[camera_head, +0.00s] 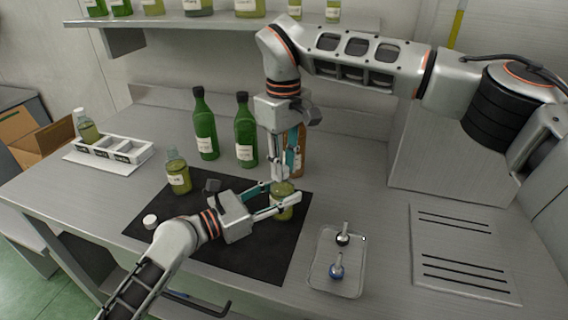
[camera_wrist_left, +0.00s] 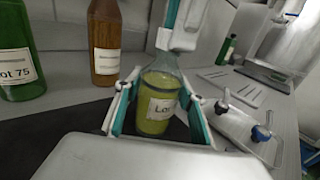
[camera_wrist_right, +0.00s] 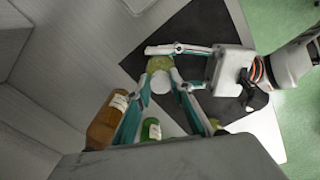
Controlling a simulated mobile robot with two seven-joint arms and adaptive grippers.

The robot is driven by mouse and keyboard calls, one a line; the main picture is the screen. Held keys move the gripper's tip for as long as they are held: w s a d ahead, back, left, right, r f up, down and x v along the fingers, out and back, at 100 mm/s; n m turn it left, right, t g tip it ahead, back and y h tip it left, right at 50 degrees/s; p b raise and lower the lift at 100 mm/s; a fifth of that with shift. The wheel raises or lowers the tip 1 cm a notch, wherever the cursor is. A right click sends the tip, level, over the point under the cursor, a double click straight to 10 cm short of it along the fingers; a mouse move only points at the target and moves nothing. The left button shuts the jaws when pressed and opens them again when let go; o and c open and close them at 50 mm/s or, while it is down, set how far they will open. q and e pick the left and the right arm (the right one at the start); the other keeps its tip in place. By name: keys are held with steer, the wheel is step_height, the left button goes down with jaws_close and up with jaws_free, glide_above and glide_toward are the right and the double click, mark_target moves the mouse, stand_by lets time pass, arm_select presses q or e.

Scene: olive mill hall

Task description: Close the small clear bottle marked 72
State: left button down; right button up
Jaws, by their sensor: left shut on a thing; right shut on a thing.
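My left gripper (camera_head: 274,197) is shut around the body of a small clear bottle (camera_head: 283,207) of yellow-green oil, upright on the black mat (camera_head: 262,255). In the left wrist view its label (camera_wrist_left: 160,108) reads only "Lo"; the number is hidden. My right gripper (camera_head: 285,178) points down right above this bottle. In the right wrist view it is shut on a white cap (camera_wrist_right: 160,83) at the bottle's mouth; I cannot tell whether the cap is seated. A second small bottle (camera_head: 178,174) stands upright on the mat's back left, and a loose white cap (camera_head: 150,221) lies at its left edge.
Green bottles (camera_head: 205,130) and a brown bottle (camera_wrist_left: 105,42) stand behind the mat. A white rack (camera_head: 115,150) with another small bottle (camera_head: 86,128) is at the left. A tray (camera_head: 338,285) with two small knobbed items is at the right, before a slotted plate (camera_head: 465,255).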

steer(key=o, duration=0.8)
step_height(320, 180, up, 12)
steer(key=shift+r, duration=0.1)
arm_select(q)
steer(key=c, duration=1.2)
jaws_free()
